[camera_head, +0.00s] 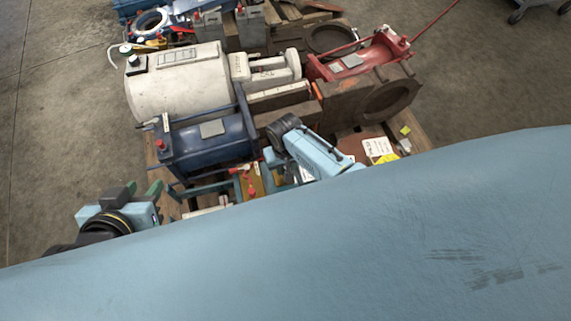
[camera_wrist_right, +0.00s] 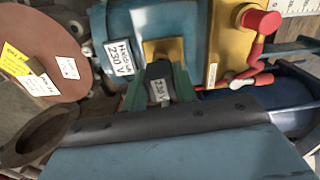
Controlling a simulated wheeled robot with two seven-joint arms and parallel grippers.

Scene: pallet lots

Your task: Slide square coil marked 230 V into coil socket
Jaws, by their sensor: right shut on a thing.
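In the right wrist view my right gripper (camera_wrist_right: 160,82) has its green fingers shut on a dark square coil (camera_wrist_right: 157,93) marked 230 V. Just beyond the coil is a square brass-coloured coil socket (camera_wrist_right: 162,50) on a teal body. The coil overlaps the socket's near edge in the picture; I cannot tell whether it is inside. A white label (camera_wrist_right: 119,59) reading 230 V is beside the socket. In the head view my left gripper (camera_head: 143,189) is at the lower left, green fingers apart and empty. There my right arm hides the coil and socket.
A yellow block with a red knob (camera_wrist_right: 262,20) and red lever is close right of the socket. A brown disc (camera_wrist_right: 42,50) with labels lies to its left. In the head view a blue cylinder (camera_head: 208,144), a white cylinder (camera_head: 180,85) and a red part (camera_head: 365,62) crowd the pallet.

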